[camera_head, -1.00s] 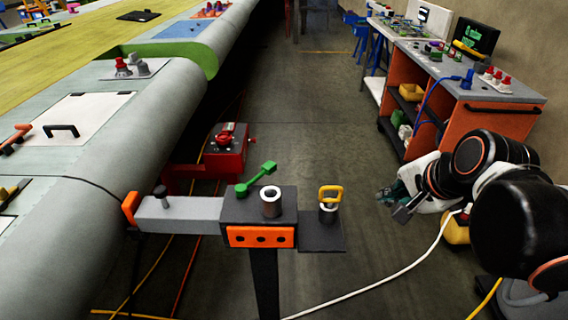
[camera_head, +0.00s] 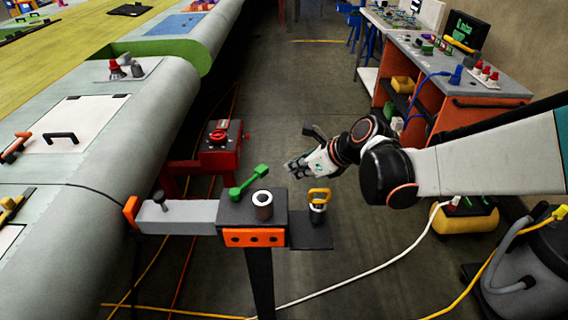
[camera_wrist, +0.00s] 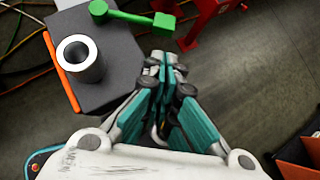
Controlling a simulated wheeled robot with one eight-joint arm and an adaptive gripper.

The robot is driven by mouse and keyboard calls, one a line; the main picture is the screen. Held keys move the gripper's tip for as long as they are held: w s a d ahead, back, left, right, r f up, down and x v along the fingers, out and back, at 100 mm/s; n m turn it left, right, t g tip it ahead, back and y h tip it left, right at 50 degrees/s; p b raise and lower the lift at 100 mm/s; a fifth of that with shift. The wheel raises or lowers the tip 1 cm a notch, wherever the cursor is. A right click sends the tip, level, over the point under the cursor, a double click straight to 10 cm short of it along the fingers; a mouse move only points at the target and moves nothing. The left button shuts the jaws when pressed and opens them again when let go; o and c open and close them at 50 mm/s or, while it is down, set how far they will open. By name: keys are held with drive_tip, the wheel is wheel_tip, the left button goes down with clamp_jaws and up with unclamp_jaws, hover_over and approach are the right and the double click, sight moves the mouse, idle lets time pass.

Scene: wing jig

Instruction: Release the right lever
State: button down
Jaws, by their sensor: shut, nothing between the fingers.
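A green lever (camera_head: 249,183) lies tilted across the top of a dark clamp block (camera_head: 234,215), beside a steel sleeve (camera_head: 263,206). In the wrist view the lever (camera_wrist: 135,16) runs across the top, with the block (camera_wrist: 115,60) and sleeve (camera_wrist: 80,59) at left. My gripper (camera_head: 291,167) is to the right of and beyond the lever, fingers pointing left. In the wrist view its teal fingers (camera_wrist: 163,62) are together and empty, just below the lever's square end in the picture. I cannot tell the height gap.
A yellow-handled pin (camera_head: 319,203) stands on the plate right of the block; my gripper passes close behind it. A red machine (camera_head: 220,148) stands behind the lever. The wing (camera_head: 105,215) fills the left. A white hose (camera_head: 385,262) crosses the floor. An orange cart (camera_head: 455,100) stands at right.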

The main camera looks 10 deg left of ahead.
sight(250, 181)
drive_tip(key=b+x, duration=0.3)
drive_tip(key=x, duration=0.7)
drive_tip(key=shift+w, duration=0.15)
idle(0.4)
